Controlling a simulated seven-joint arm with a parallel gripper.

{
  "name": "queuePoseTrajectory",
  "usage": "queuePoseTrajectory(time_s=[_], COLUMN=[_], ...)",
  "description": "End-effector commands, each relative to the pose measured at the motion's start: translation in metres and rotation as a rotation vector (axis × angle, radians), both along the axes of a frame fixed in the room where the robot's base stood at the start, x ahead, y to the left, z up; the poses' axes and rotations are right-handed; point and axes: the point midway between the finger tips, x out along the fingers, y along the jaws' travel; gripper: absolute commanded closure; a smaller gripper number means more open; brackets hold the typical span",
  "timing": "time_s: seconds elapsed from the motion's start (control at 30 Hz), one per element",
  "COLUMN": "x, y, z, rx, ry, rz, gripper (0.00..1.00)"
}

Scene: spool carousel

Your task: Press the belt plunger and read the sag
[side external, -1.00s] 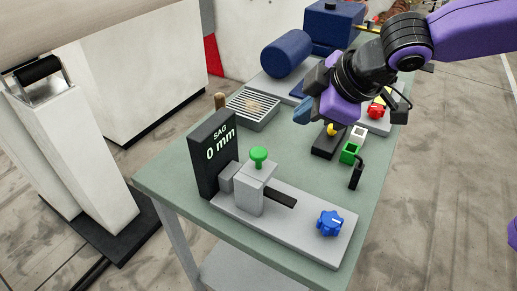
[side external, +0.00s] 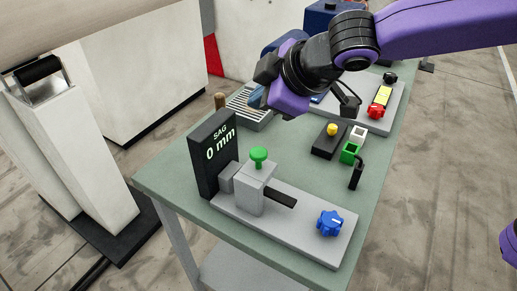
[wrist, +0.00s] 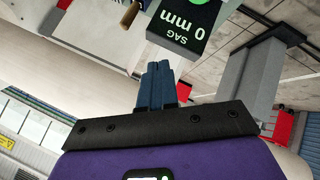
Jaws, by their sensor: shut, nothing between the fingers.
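The belt plunger has a green knob (side external: 259,157) that stands raised on a grey block (side external: 252,190) of the sag tester. The black display (side external: 212,155) behind it reads "SAG 0 mm". In the wrist view the display (wrist: 186,25) shows upside down near the top, with part of a green round shape at its upper edge. My gripper (side external: 257,103) is above the table, behind and higher than the green knob, and apart from it. Its blue fingers (wrist: 157,85) are together in the wrist view, with nothing held.
A blue star knob (side external: 330,222) is on the tester's grey base. A black block with a yellow button (side external: 332,129), green and white cubes (side external: 350,152) and a black upright handle (side external: 356,174) stand to the right. A slatted tray (side external: 240,108) lies behind the display.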

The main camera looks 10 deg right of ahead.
Motion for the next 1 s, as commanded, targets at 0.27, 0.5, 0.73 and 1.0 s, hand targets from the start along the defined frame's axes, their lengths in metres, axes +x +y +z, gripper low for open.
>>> queuePoseTrajectory(time_s=[0.27,0.5,0.73,1.0], x=[0.000,0.000,0.000,0.000], y=[0.000,0.000,0.000,0.000], z=[-0.033,-0.062,-0.078,-0.082], rx=[-0.003,-0.003,-0.001,0.001], ry=[0.001,0.002,0.002,0.002], rz=[0.000,0.001,0.001,0.002], gripper=[1.00,1.00,1.00,1.00])
